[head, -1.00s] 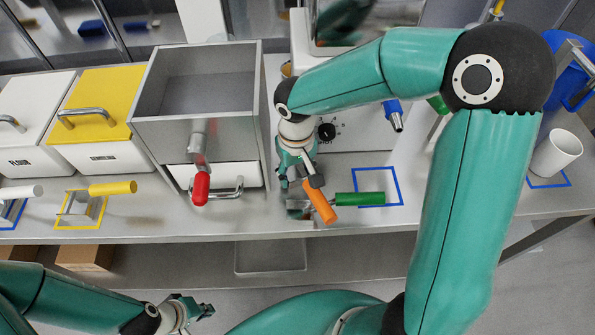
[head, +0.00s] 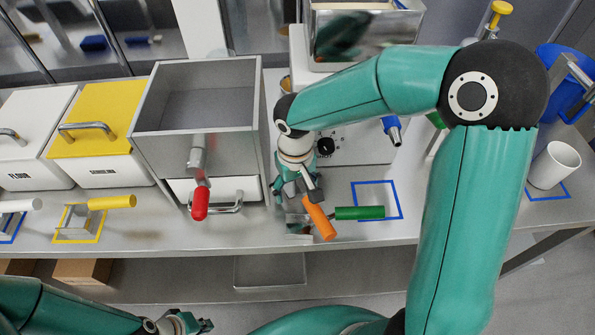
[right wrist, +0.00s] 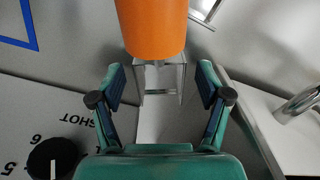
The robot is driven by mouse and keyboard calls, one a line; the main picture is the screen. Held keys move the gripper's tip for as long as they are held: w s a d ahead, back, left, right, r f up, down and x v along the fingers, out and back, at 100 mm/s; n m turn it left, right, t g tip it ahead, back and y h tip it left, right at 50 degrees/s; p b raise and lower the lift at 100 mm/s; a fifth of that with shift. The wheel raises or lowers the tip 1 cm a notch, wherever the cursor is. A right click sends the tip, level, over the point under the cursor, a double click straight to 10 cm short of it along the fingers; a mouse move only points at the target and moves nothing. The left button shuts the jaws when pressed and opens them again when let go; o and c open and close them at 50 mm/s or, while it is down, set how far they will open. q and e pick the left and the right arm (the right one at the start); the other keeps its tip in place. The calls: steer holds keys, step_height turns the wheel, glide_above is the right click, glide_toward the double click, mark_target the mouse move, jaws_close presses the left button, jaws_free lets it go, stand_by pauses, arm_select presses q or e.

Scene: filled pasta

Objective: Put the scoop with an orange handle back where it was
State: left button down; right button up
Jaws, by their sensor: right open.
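The scoop with an orange handle (head: 319,219) lies near the table's front edge, its metal part close to my right gripper. In the right wrist view its orange handle (right wrist: 152,25) is at the top and its metal part shows between the fingers. My right gripper (right wrist: 162,82) is open with a finger on each side; in the head view my right gripper (head: 298,192) is above the scoop's left side. A blue outlined square (head: 398,188) is to the right. My left gripper (head: 190,323) is low at the left, too small to read.
A green-handled scoop (head: 360,213) lies beside the orange handle, its handle reaching into the blue square. A steel box with a red handle (head: 200,204) stands left. A yellow-handled scoop (head: 112,202) and lidded bins are further left. A white cup (head: 553,166) stands at right.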

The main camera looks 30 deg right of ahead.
step_height(320, 180, up, 12)
steer(key=shift+f, duration=0.15)
steer(key=shift+s+f, duration=0.1)
stand_by(0.6)
